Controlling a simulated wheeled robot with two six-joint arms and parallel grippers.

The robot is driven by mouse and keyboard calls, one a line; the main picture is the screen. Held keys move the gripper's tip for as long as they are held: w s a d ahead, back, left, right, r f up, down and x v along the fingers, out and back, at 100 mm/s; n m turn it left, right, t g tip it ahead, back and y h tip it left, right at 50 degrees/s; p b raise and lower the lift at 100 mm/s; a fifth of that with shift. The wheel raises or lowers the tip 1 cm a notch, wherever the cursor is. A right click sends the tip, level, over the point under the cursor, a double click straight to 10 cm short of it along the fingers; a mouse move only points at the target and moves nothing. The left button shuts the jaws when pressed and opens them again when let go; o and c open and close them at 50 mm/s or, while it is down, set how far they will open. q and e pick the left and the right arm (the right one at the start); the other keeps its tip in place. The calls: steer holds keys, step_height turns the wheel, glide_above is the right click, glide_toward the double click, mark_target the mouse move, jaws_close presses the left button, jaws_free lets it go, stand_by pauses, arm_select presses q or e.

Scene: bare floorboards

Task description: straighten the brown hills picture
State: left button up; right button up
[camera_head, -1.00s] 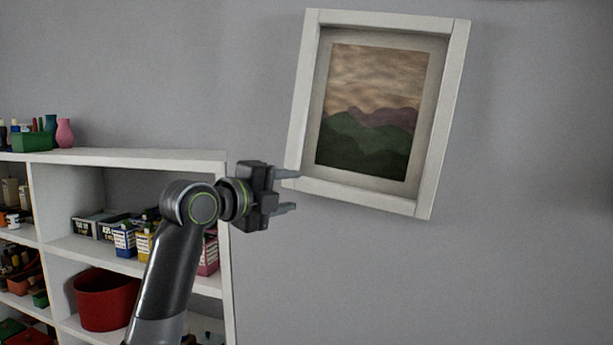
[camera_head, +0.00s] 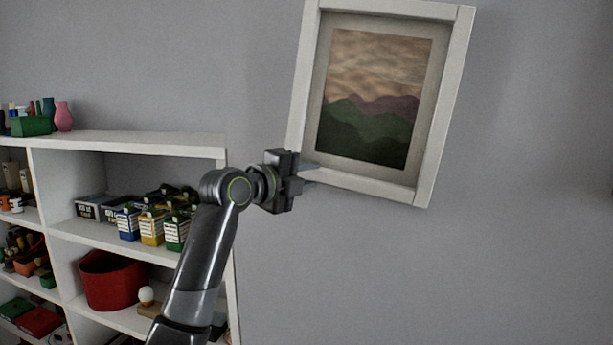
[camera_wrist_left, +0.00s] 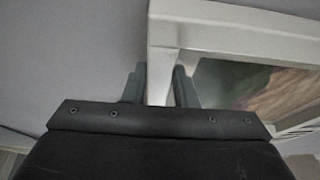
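The brown hills picture (camera_head: 368,98) hangs on the grey wall in a white frame (camera_head: 447,110). It is tilted clockwise, its bottom edge sloping down to the right. My right gripper is not in view.
A white shelf unit (camera_head: 150,140) stands at the left, behind my left arm. It holds small boxes (camera_head: 151,226), a red bucket (camera_head: 110,280) and a pink vase (camera_head: 63,115). The wall right of and below the picture is clear.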

arm_select(q)
steer(key=c, duration=0.3)
steer(key=d+f+n+b, duration=0.1)
steer(key=b, duration=0.1)
steer(key=d+b, duration=0.1)
steer(key=b, duration=0.1)
steer(key=shift+s+d+f+n, duration=0.2)
steer(key=shift+s+f+n, duration=0.15)
steer(key=shift+s+n, duration=0.05)
steer(key=o, duration=1)
steer(key=shift+c, duration=0.2)
steer(key=shift+h, duration=0.3)
